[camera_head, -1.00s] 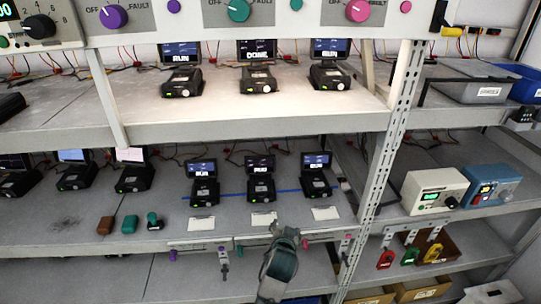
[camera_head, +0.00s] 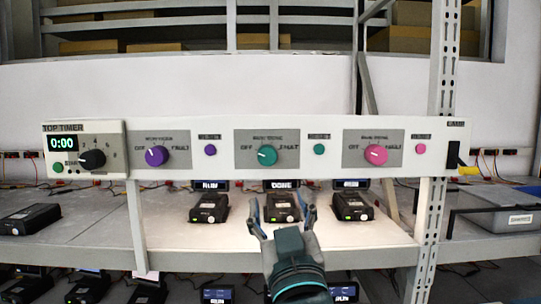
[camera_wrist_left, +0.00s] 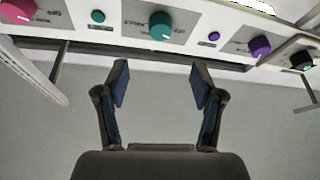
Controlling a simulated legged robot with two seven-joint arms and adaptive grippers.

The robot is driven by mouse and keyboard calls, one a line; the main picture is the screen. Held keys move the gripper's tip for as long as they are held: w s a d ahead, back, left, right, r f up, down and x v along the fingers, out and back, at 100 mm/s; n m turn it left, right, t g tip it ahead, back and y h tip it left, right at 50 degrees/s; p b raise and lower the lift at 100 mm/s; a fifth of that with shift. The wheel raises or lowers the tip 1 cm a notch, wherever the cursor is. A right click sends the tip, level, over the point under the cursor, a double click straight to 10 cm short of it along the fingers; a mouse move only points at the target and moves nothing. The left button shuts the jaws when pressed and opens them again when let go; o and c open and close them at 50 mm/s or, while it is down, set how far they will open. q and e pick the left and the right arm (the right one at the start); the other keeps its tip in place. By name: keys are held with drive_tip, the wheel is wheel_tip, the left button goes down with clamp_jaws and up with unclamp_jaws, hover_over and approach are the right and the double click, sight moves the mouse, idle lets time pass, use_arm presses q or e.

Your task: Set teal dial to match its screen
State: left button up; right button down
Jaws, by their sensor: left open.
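The teal dial (camera_head: 267,155) is on the middle panel of the white control strip, between OFF and FAULT labels; its white mark points to the upper left. It also shows at the top of the left wrist view (camera_wrist_left: 161,25). The screen (camera_head: 278,185) below it reads DONE, above a black device (camera_head: 282,207). My left gripper (camera_head: 282,208) is open and empty, below the dial and in front of that device, which it partly hides. In the left wrist view its fingers (camera_wrist_left: 160,85) are apart, with the dial beyond them. My right gripper is not in view.
A purple dial (camera_head: 157,156) is left of the teal one and a pink dial (camera_head: 375,154) right, with small coloured knobs between. A top timer (camera_head: 84,150) is at the far left. A rack post (camera_head: 436,150) stands at the right. Space before the strip is clear.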

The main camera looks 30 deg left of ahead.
sight(268, 158)
use_arm(q)
drive_tip(key=p+x, duration=0.4)
drive_tip(key=x, duration=0.8)
drive_tip(key=shift+w+a+r+p, duration=0.1)
drive_tip(key=shift+w+r+p, duration=0.15)
drive_tip(key=shift+r+p, duration=0.05)
drive_tip(key=shift+w+a+r, duration=0.1)
drive_tip(key=shift+w+a, duration=0.25)
drive_tip(key=shift+w, duration=0.05)
drive_tip(key=c, duration=1.1)
drive_tip(key=shift+c, duration=0.2)
